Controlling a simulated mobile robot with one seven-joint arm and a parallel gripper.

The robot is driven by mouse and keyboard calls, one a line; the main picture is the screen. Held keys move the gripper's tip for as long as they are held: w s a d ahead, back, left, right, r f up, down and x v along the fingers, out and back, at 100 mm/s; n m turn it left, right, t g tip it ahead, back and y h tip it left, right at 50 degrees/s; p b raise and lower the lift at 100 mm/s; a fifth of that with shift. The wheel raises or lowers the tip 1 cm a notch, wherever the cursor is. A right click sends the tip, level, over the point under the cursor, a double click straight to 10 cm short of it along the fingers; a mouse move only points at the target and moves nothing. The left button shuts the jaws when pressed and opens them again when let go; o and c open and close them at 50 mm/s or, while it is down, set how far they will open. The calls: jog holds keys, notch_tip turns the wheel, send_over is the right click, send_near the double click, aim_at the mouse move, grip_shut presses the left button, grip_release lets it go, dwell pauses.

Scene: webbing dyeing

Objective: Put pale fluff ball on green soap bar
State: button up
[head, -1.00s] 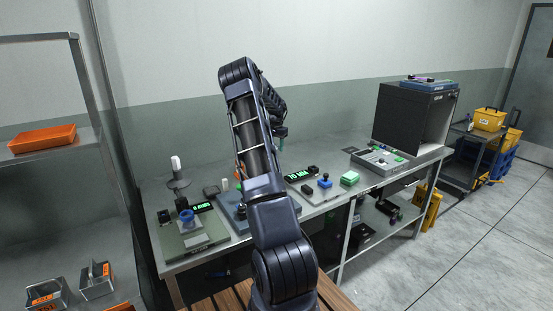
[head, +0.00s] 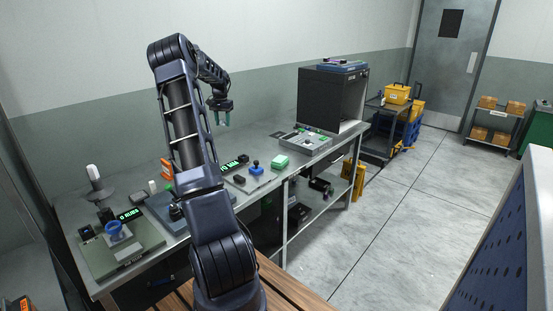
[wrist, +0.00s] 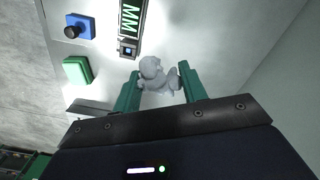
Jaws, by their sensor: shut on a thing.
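The pale fluff ball (wrist: 158,75) is a lumpy whitish-grey tuft, held between the teal fingers of my gripper (wrist: 160,88) in the wrist view. My gripper (head: 220,118) is shut on it, in the air above the back of the bench in the head view. The ball is too small to make out there. The green soap bar (head: 280,161) lies on the bench near its front edge, to the right of and below my gripper in the picture. It also shows in the wrist view (wrist: 77,70), left of the fingers, apart from the ball and uncovered.
A blue block with a dark knob (head: 256,169) sits left of the soap bar, beside a lit green display (head: 232,164). A grey tray device (head: 304,141) and a dark open-fronted box (head: 330,98) stand to the right. Bench space behind the bar is clear.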

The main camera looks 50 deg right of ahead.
jog(key=s+d+r, duration=0.2)
jog(key=s+d, duration=0.8)
jog(key=r+m, duration=0.1)
send_over(280, 158)
jog(key=f, duration=1.9)
jog(key=shift+s+a+f, duration=0.15)
jog(key=shift+a+f, duration=0.05)
jog(key=shift+f, duration=0.1)
jog(key=shift+f, duration=0.15)
jog(key=o, duration=0.9)
jog(key=shift+o, duration=0.2)
